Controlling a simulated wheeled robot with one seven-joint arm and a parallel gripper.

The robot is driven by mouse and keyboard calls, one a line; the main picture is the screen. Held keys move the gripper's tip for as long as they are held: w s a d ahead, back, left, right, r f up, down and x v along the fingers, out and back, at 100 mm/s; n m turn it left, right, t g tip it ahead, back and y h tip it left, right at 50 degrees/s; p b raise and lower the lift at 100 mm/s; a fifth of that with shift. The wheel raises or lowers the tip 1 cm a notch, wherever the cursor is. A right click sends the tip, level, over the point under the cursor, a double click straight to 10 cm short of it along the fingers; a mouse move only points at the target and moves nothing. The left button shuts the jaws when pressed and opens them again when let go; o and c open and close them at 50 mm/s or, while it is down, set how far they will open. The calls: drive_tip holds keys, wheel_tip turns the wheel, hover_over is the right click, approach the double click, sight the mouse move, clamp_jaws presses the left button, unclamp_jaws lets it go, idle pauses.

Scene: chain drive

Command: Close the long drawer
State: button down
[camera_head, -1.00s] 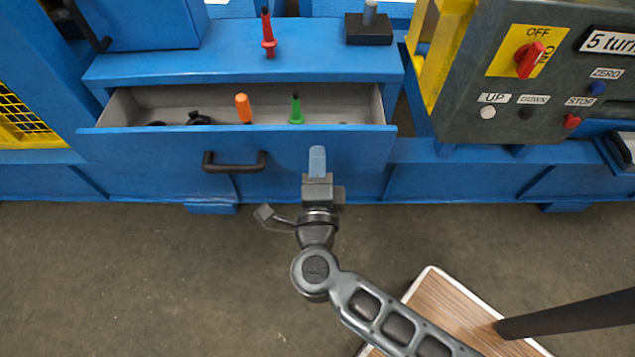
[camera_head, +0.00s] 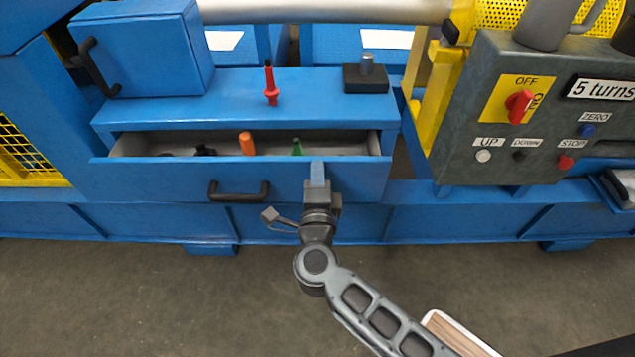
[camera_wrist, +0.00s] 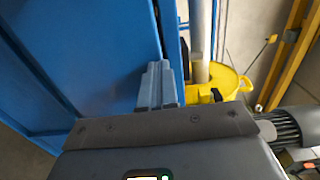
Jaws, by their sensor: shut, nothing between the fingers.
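The long blue drawer (camera_head: 170,177) is partly open below the blue shelf, with its dark handle (camera_head: 238,190) left of centre on the front. An orange-handled tool (camera_head: 247,143), a green-handled tool (camera_head: 297,147) and some dark items lie inside. My gripper (camera_head: 317,170) is shut and empty. Its fingertips are at the right part of the drawer front, right of the handle; whether they touch it I cannot tell. In the wrist view, the shut fingers (camera_wrist: 158,85) show beside a large blue panel.
A red screwdriver (camera_head: 270,85) and a dark block with a metal pin (camera_head: 367,75) stand on the shelf above. A blue box with a handle (camera_head: 145,50) is at the upper left. A grey control panel (camera_head: 530,105) stands at the right. The floor in front is mostly clear.

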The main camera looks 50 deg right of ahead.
drive_tip(key=p+x, duration=0.1)
drive_tip(key=x, duration=0.7)
drive_tip(key=shift+w+d+r, duration=0.15)
drive_tip(key=shift+w+d, duration=0.1)
